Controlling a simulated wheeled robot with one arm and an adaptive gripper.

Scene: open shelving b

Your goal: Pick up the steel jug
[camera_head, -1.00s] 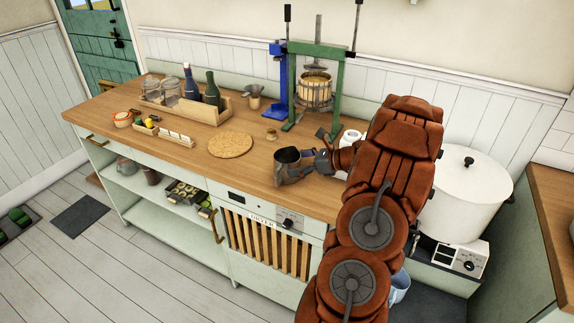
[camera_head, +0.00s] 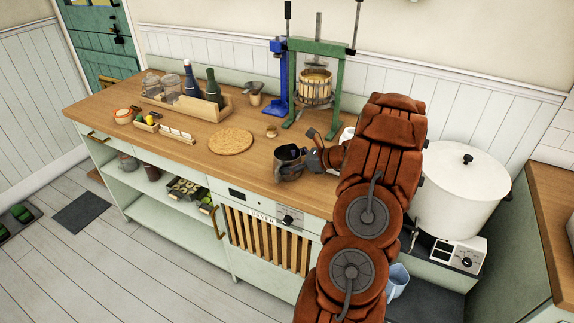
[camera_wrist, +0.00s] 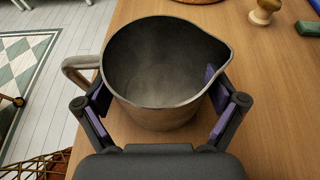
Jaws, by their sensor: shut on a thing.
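The steel jug (camera_head: 289,160) is at the front edge of the wooden counter in the head view, left of my arm. In the wrist view the jug (camera_wrist: 160,112) is upright and empty, with its handle at the left and its spout at the upper right. My gripper (camera_wrist: 160,98) has a finger on each side of the jug, with purple pads against its wall. In the head view my gripper (camera_head: 308,160) is partly hidden by the jug and my arm. I cannot tell for sure whether the jug's base is clear of the counter.
A wooden tray (camera_head: 207,112) with bottles and jars is at the back left. A large white pot (camera_head: 463,190) is at the right.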

